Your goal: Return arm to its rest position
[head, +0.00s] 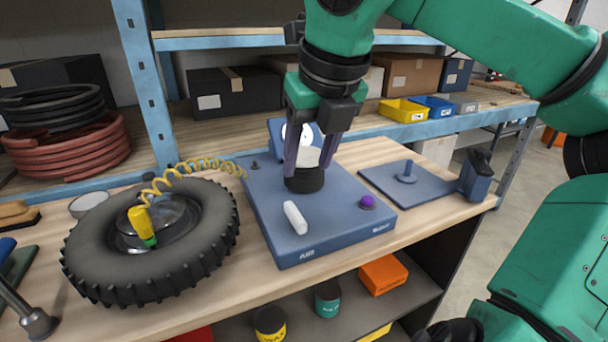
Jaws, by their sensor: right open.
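My right gripper (308,170) reaches down from the upper right, its fingers apart on either side of a black round base (304,181) on a blue board (270,235). A white part stands above that base between the fingers. I cannot tell whether the fingers touch it. A round white dial face shows behind the gripper, partly hidden by it. A white peg-like piece (295,217) and a purple knob (367,202) are on the board in front. My left gripper is not in view.
A tire (85,255) with a yellow coiled hose lies left of the board. A smaller blue plate (425,190) with an upright post is at right, beside a blue block (476,175). Shelves with boxes and bins stand behind. The bench's front edge is close.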

